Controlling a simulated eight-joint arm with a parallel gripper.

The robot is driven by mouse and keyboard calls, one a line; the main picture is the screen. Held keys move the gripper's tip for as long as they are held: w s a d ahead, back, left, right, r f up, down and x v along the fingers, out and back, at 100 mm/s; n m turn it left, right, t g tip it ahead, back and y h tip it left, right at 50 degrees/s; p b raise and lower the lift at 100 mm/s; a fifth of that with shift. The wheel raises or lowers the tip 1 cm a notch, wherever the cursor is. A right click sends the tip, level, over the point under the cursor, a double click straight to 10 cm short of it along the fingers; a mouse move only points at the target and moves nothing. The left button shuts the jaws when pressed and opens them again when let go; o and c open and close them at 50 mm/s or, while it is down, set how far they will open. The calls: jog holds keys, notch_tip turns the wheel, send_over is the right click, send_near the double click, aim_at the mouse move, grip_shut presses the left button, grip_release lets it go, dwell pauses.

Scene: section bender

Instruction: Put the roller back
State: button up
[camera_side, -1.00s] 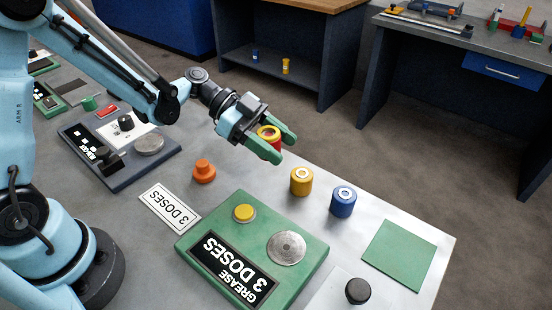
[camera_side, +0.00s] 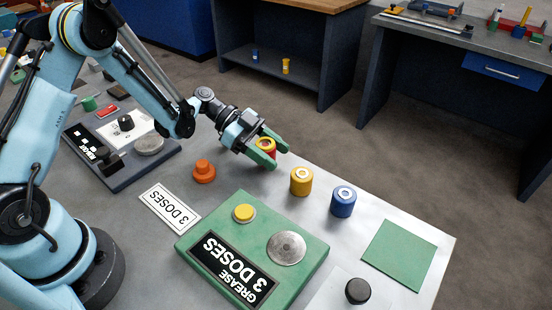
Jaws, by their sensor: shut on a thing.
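A red roller with a yellow top ring (camera_side: 266,144) is between the green fingers of my gripper (camera_side: 269,153). My gripper is shut on it, near the far edge of the table. The roller's lower part is partly hidden by the near finger, so I cannot tell whether it touches the table. A yellow roller (camera_side: 301,182) and a blue roller (camera_side: 343,202) stand upright to the right of my gripper, in line with it and apart from it.
A green grease box (camera_side: 310,262) with a yellow button (camera_side: 244,213) and a metal disc (camera_side: 286,248) is in front. An orange knob (camera_side: 204,172), a "3 DOSES" card (camera_side: 169,208), a black knob (camera_side: 358,291) and a bare green square (camera_side: 398,255) are also on the table.

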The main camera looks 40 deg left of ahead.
jog(key=shift+f, duration=0.25)
jog(key=shift+f, duration=0.4)
jog(key=o, duration=1.4)
jog(key=shift+d, duration=0.1)
